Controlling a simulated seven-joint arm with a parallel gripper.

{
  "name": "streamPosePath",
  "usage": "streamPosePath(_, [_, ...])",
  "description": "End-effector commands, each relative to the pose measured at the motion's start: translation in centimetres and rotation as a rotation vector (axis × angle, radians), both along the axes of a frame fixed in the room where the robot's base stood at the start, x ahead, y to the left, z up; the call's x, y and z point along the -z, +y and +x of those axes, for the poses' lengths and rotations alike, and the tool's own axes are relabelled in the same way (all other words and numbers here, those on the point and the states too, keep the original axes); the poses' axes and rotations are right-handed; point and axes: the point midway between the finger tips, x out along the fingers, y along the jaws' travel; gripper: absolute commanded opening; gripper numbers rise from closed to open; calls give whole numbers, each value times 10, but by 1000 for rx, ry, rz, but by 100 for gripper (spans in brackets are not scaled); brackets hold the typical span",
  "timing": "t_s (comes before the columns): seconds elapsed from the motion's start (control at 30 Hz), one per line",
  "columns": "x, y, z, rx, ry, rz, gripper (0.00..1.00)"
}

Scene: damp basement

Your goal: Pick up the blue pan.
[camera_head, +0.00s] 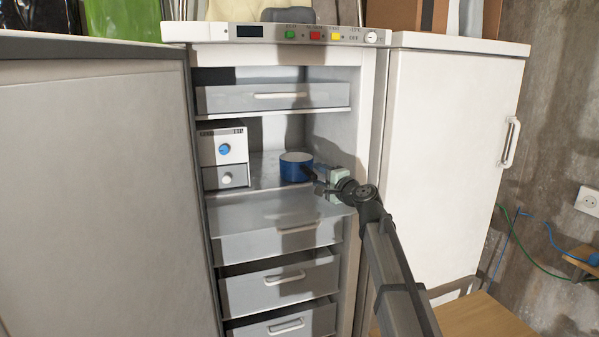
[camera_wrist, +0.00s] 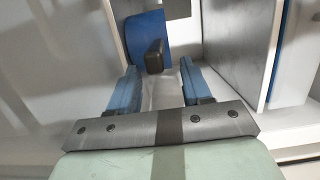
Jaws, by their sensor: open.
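The blue pan (camera_head: 296,167) stands on a shelf inside the open white upright cabinet in the head view. In the wrist view the pan (camera_wrist: 146,32) is ahead of my gripper, with its dark handle (camera_wrist: 154,56) pointing toward me. My gripper (camera_wrist: 155,84) is open, its two blue fingers apart, with the handle's end just beyond and between the fingertips. In the head view my gripper (camera_head: 318,178) reaches into the cabinet from the right, close to the pan. Whether the fingers touch the handle cannot be told.
A white box with a blue knob (camera_head: 222,148) stands left of the pan on the same shelf. A drawer (camera_head: 272,97) is above, and several grey drawers (camera_head: 280,285) are below. The cabinet's right inner wall (camera_head: 365,130) is close to my arm.

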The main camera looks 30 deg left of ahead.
Motion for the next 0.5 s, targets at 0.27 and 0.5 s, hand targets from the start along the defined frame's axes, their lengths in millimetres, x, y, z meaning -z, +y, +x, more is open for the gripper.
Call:
streamPosePath(0.27, [1,24,19,0,0,0,49])
streamPosePath(0.5, [2,41,29,0,0,0,49])
